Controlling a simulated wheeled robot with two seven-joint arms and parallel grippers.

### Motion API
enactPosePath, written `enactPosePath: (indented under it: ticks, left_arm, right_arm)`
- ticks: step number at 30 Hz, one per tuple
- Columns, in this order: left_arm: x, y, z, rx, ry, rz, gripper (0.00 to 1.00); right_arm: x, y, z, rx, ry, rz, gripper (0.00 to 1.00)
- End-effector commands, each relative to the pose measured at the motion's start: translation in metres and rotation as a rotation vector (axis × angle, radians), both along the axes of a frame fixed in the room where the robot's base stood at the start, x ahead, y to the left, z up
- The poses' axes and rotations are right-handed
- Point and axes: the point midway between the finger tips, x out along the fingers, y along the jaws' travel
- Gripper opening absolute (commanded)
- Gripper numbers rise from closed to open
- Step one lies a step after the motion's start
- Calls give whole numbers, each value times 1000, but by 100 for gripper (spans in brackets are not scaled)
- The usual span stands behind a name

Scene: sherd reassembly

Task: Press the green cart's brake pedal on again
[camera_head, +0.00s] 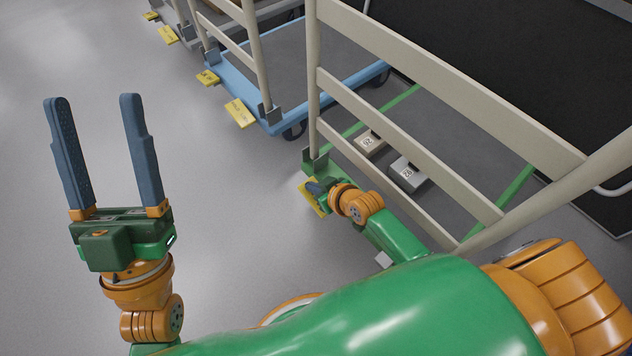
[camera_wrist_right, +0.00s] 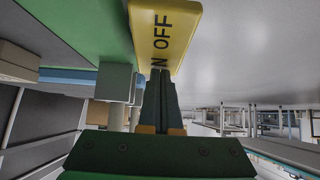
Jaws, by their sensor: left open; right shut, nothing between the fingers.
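The green cart (camera_head: 514,200) stands at the right in the head view, with beige rails rising from its green-edged deck. Its yellow brake pedal (camera_head: 309,200) sticks out at the near left corner, partly covered by my right gripper (camera_head: 313,187). In the right wrist view the pedal (camera_wrist_right: 165,30) carries the words ON and OFF. The shut, empty fingers of my right gripper (camera_wrist_right: 159,78) overlap its ON end; I cannot tell whether they touch. My left gripper (camera_head: 94,100) is open and empty above bare floor at the left, away from the cart.
Two numbered blocks, a beige one (camera_head: 369,143) and a grey one (camera_head: 406,176), lie on the green cart's deck. A blue cart (camera_head: 235,88) with yellow pedals (camera_head: 240,113) stands behind it. More carts stand at the upper left. The floor (camera_head: 60,200) at the left is clear.

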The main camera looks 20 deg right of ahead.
Motion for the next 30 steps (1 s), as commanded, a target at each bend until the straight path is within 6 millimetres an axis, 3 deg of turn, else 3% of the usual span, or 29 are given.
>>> enactPosePath:
  ticks: [6, 12, 21, 24, 30]
  left_arm:
    - [43, -2, -46, 83, 336, 32, 67]
    - [65, 1, -102, 154, 645, 59, 67]
    - [64, 12, -180, 241, 1048, 87, 67]
    - [60, 15, -194, 256, 1117, 91, 67]
    - [57, 16, -202, 263, 1154, 92, 67]
  right_arm:
    - [2, 1, 1, -19, 54, 0, 0]
    - [5, 2, -1, -39, 106, 0, 0]
    - [9, 4, -3, -64, 174, 1, 0]
    - [11, 4, -4, -65, 178, 1, 0]
    - [12, 5, -6, -65, 177, 1, 0]
